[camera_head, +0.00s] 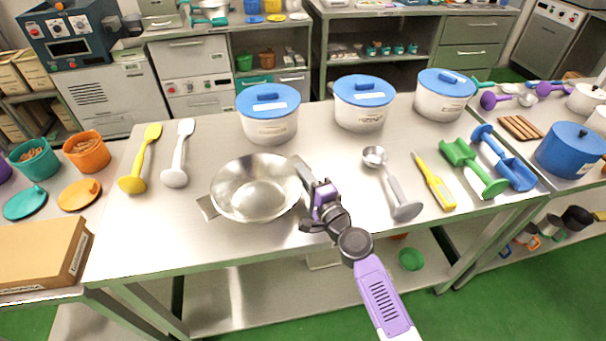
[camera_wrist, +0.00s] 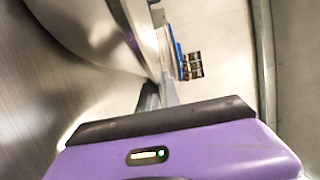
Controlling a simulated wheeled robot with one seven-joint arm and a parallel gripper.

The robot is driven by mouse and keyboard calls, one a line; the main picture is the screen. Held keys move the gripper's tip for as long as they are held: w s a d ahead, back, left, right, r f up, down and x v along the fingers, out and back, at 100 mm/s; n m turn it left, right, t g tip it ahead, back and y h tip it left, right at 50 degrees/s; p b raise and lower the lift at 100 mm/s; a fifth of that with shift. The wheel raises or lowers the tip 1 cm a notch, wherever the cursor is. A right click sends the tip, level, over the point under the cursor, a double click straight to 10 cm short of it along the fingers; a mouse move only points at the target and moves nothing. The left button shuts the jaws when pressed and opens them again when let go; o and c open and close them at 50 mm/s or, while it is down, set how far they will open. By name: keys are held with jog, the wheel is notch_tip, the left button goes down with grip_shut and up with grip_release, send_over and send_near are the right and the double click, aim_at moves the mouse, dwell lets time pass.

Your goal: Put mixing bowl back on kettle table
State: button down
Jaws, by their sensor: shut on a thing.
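The shiny steel mixing bowl (camera_head: 252,190) is upright over the front left part of the steel kettle table (camera_head: 330,245). It has a flat handle on its left and one on its right. My gripper (camera_head: 312,190) is at the bowl's right side, shut on the right handle. In the wrist view the bowl's curved metal wall (camera_wrist: 85,45) fills the left, beside my purple and black gripper. I cannot tell whether the bowl's base touches the tabletop. The fingertips are partly hidden.
Three white kettles with blue lids, left (camera_head: 268,125), middle (camera_head: 362,115) and right (camera_head: 443,105), stand along the back. A ladle (camera_head: 390,180), yellow tool (camera_head: 434,180) and green scoop (camera_head: 472,168) lie right.

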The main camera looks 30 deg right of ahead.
jog(key=c, duration=1.5)
grip_release()
jog(key=shift+c, duration=0.2)
jog(key=shift+r+p, duration=0.3)
jog(key=shift+p, duration=0.15)
jog(key=s, duration=0.4)
jog(key=s+b, duration=0.1)
jog(key=s, duration=0.7)
jog(key=shift+a+f+b, duration=0.15)
jog(key=shift+a+b, duration=0.1)
jog(key=shift+b, duration=0.15)
